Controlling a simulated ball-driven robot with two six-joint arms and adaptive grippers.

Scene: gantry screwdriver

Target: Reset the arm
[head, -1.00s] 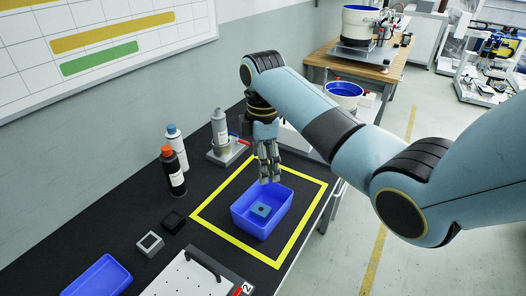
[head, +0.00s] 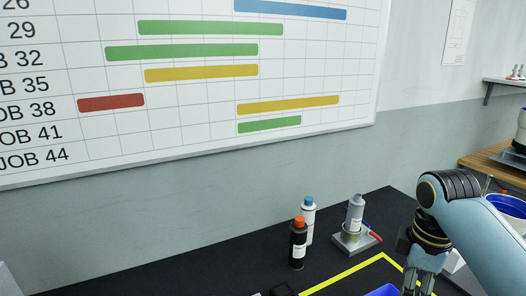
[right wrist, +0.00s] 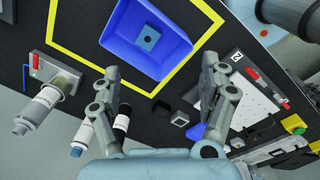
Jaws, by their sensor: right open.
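My right arm comes in from the right in the head view, and its gripper (head: 418,284) hangs at the bottom edge, partly cut off. In the right wrist view the right gripper (right wrist: 160,85) has its two fingers spread wide with nothing between them. Beyond the fingertips is a blue bin (right wrist: 135,50) with a small blue block (right wrist: 147,38) lying inside. The bin also shows as a sliver at the bottom of the head view (head: 382,291). My left gripper is not in view.
Yellow tape (head: 345,274) outlines the bin's area. An orange-capped black bottle (head: 298,245), a blue-capped white bottle (head: 308,222) and a grey bottle on a stand (head: 355,215) stand on the black bench. A white plate with a black handle (right wrist: 250,95) lies beside the bin.

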